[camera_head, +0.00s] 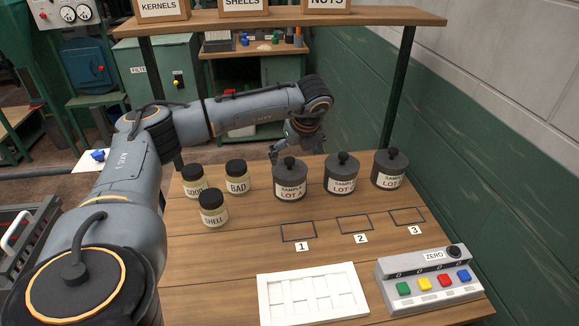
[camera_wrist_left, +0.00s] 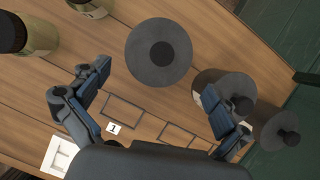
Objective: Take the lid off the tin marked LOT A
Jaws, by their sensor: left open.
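The tin marked LOT A (camera_head: 290,190) is a dark grey can with a white label, standing upright on the wooden bench. Its dark lid (camera_head: 291,167) with a round black knob is on it. The left wrist view shows this lid from above (camera_wrist_left: 143,66), with the knob (camera_wrist_left: 162,54) at its centre. My left gripper (camera_head: 287,150) is just above and behind the LOT A tin, pointing down. Its two fingers are spread wide and empty in the left wrist view (camera_wrist_left: 158,85), with the lid beyond them. My right gripper is not in view.
Two similar lidded tins (camera_head: 341,178) (camera_head: 389,172) stand to the right. Jars marked GOOD (camera_head: 194,184), BAD (camera_head: 237,182) and SHELL (camera_head: 212,213) stand to the left. In front are numbered outlines, a white tray (camera_head: 263,300) and a button box (camera_head: 430,283). A shelf (camera_head: 280,20) spans above.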

